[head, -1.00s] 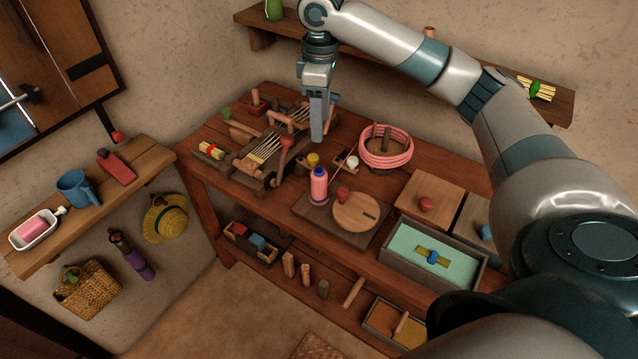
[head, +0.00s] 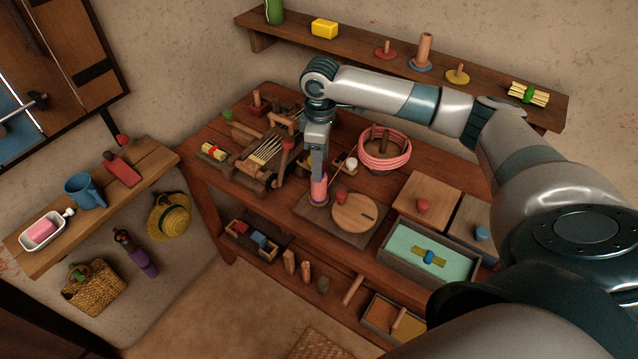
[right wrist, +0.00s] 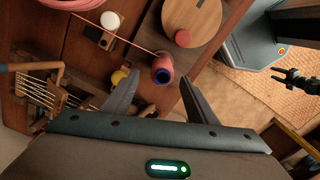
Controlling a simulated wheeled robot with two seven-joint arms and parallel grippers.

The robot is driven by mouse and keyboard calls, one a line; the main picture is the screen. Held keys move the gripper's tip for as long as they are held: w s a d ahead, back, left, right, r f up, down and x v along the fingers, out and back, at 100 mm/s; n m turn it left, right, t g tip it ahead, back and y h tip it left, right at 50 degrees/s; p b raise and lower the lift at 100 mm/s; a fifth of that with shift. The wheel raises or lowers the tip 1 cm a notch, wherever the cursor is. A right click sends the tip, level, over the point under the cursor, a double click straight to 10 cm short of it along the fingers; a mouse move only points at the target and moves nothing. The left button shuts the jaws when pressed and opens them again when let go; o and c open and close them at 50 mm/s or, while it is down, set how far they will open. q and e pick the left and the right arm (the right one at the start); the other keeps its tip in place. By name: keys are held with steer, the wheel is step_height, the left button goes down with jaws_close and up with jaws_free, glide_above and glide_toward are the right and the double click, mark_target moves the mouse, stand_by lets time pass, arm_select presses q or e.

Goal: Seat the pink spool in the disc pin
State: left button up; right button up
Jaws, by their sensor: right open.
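The pink spool (head: 319,191), pink with a blue top, stands upright at the left end of a dark board (head: 337,230). It shows in the right wrist view (right wrist: 162,66) beyond my fingers. My right gripper (head: 317,176) points down over the spool and hides its top. In the right wrist view it (right wrist: 160,98) is open, with the fingers apart and nothing seen held. Three discs with upright pins stand on the wall shelf: red (head: 386,53), blue with a thick pin (head: 421,64), and yellow (head: 457,77). Which one is the disc pin, I cannot tell.
A round wooden lid (head: 355,213) with a red knob lies right of the spool. A green-lined tray (head: 405,246) sits at the front right.

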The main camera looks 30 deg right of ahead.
mark_target(319, 186)
steer(key=f+p, duration=0.1)
steer(key=f, duration=0.2)
steer(key=f+p, duration=0.1)
steer(key=shift+s+a+f+p, duration=0.15)
steer(key=shift+a+f+p, duration=0.1)
steer(key=shift+p, duration=0.05)
steer(key=shift+f, duration=0.35)
steer(key=shift+c, duration=0.6)
steer(key=c, duration=1.1)
